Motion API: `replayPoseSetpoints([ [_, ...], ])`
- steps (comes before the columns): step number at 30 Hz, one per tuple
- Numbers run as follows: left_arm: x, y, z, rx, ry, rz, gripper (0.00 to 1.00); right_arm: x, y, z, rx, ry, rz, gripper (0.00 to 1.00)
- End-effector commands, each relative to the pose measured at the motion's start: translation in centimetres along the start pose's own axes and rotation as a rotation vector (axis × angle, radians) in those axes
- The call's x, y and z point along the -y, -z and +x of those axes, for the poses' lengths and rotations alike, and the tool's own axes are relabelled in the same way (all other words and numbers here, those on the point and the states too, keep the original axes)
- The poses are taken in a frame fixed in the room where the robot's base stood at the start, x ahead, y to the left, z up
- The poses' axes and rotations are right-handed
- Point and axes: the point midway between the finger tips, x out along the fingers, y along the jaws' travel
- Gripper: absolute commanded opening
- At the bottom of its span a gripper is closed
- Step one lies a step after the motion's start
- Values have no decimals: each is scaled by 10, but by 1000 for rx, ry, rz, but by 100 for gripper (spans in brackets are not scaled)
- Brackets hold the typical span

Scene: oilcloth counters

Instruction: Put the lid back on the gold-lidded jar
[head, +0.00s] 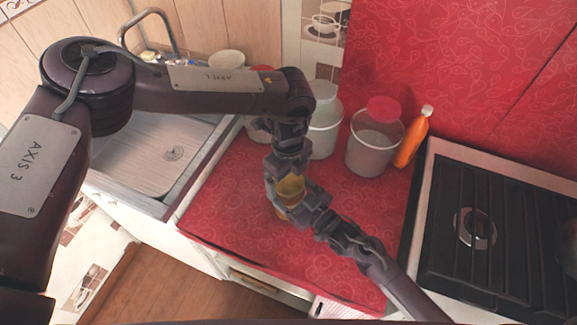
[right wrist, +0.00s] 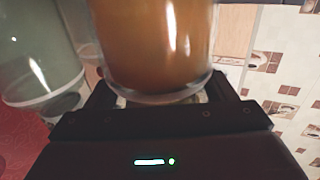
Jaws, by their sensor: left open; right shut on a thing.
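The gold lid (head: 290,187) shows in the head view between the fingers of my left gripper (head: 287,178), which is open and comes down over it from above. The amber jar (head: 282,212) is just below the lid, mostly hidden by my grippers. My right gripper (head: 298,207) is shut on the jar from the lower right. In the right wrist view the jar's glass body (right wrist: 155,45) fills the top middle, with amber contents. The lid appears at the jar's top, but I cannot tell whether it is seated.
Behind on the red counter (head: 235,215) stand a pale lidded jar (head: 323,130), a clear red-lidded container (head: 370,150) and an orange bottle (head: 412,140). A stove (head: 480,230) is at right, a sink (head: 150,155) at left. The counter's front left is clear.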

Motion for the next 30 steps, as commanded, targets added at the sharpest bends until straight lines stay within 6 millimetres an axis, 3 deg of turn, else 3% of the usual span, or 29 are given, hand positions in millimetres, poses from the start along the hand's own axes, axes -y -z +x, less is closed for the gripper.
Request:
replayPoseSetpoints([
  [11, 0, 0, 5, 0, 0, 1, 91, 1, 0, 0, -1, 1, 1, 13],
  [22, 0, 0, 5, 0, 0, 1, 44, 1, 0, 0, -1, 1, 2, 13],
  [27, 0, 0, 4, 0, 0, 3, 44, 1, 0, 0, -1, 1, 2, 13],
  [28, 0, 0, 4, 0, 0, 3, 74, 1, 0, 0, -1, 1, 2, 13],
  [30, 0, 0, 4, 0, 0, 3, 83, 1, 0, 0, -1, 1, 2, 13],
])
